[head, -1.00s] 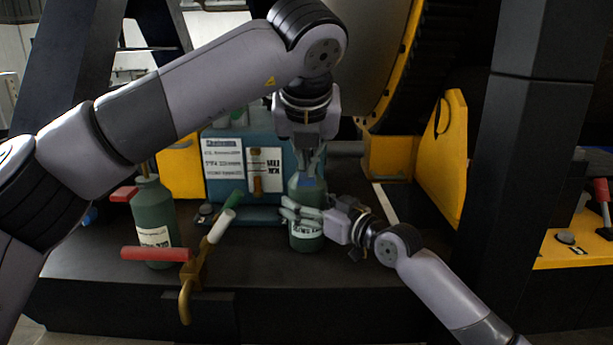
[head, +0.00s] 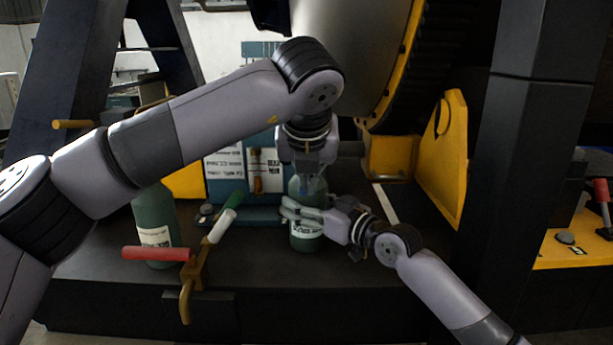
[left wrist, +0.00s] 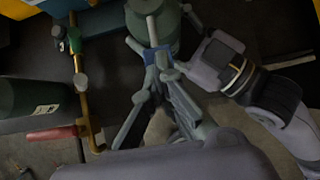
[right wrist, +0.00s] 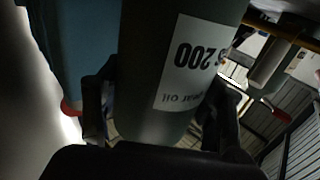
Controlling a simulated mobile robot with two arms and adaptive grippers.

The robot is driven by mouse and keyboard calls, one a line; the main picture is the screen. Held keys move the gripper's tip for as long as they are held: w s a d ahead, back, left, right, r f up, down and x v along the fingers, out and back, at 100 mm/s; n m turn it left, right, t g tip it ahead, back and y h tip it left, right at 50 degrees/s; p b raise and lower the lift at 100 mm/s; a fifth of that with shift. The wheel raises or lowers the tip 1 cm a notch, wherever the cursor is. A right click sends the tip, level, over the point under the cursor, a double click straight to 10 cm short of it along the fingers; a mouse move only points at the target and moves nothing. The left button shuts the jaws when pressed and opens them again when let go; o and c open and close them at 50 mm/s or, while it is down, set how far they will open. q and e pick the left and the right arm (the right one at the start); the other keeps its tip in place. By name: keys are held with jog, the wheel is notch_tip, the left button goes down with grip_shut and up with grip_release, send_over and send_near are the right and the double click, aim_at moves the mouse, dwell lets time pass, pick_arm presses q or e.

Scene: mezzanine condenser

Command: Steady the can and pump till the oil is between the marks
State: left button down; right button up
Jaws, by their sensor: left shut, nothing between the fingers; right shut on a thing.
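The green can (head: 306,243) stands upright on the dark bench, its white label facing front. My right gripper (head: 305,218) is shut around its body from the right. The right wrist view shows the can (right wrist: 150,90) between the fingers, its label reading "200" and "gear oil" upside down. My left gripper (head: 308,188) is shut and empty, pointing down at the can's top; a small blue part shows at its fingertips. The left wrist view shows the fingertips (left wrist: 157,55) at the can (left wrist: 150,12). A gauge (head: 257,172) with an amber strip sits behind; its oil level is too small to read.
A second green bottle (head: 155,215) stands at the left. A brass valve (head: 197,268) with red and white-green handles is at the bench's front edge. A blue housing (head: 222,190) is behind the can, a yellow bracket (head: 440,165) and dark post (head: 525,150) right.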

pick_arm(q)
jog(key=shift+w+a+f, duration=0.15)
jog(key=shift+w+f, duration=0.05)
jog(key=shift+f, duration=0.6)
jog(key=s, duration=0.1)
jog(key=s+r, duration=0.1)
jog(key=s, duration=0.1)
jog(key=shift+s+r, duration=0.1)
jog(key=v, duration=1.2)
jog(key=w+f, duration=0.1)
jog(key=w, duration=0.5)
jog(key=shift+f, duration=0.4)
